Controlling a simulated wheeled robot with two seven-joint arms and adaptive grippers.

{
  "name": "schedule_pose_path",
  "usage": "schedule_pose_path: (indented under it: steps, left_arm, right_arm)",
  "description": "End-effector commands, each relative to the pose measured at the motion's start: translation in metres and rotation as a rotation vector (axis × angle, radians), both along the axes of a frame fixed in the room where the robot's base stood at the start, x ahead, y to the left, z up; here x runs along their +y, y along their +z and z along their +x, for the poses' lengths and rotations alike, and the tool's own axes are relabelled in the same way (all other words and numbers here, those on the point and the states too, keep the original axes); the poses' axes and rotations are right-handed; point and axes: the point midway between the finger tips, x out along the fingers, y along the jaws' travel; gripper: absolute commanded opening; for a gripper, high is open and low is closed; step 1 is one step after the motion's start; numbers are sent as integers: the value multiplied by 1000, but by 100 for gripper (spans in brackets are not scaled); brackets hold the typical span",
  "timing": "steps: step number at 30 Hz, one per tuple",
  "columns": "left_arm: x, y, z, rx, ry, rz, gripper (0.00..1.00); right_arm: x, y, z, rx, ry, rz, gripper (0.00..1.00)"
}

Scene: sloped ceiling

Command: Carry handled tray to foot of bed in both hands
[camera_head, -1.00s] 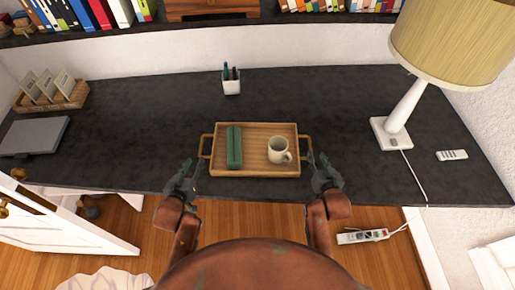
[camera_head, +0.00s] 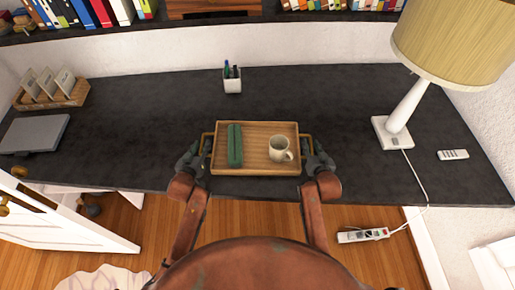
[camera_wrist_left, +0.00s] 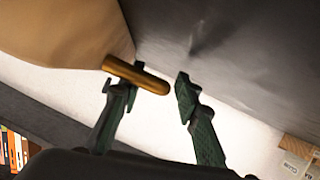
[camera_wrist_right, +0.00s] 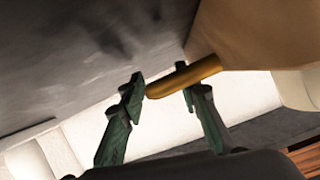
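A wooden tray (camera_head: 255,168) with brass handles at its left and right ends sits on the dark desk near its front edge. A green case (camera_head: 235,146) and a white mug (camera_head: 281,148) are on it. My left gripper (camera_head: 203,150) is at the left handle; in the left wrist view its open fingers (camera_wrist_left: 152,88) stand on either side of the brass handle (camera_wrist_left: 137,75). My right gripper (camera_head: 310,150) is at the right handle; in the right wrist view its open fingers (camera_wrist_right: 162,84) stand around the brass handle (camera_wrist_right: 183,77). The bed is not visible.
The dark desk (camera_head: 160,110) is clear around the tray. A pen cup (camera_head: 232,84) stands behind it, a lamp (camera_head: 398,118) and remote (camera_head: 453,155) to the right, a laptop (camera_head: 34,134) to the left. A power strip (camera_head: 362,235) lies on the floor, right.

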Motion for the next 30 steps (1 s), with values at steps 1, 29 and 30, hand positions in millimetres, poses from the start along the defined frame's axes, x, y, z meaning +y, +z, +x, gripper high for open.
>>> schedule_pose_path:
  steps: [1,29,30]
  left_arm:
    - [0,0,2,-1,0,0,30]
    - [-1,-1,4,0,-1,0,0]
    - [-1,-1,4,0,-1,0,0]
  right_arm:
    - [0,-1,1,0,0,0,30]
    - [0,-2,2,1,-1,0,0]
    - [0,-2,2,1,-1,0,0]
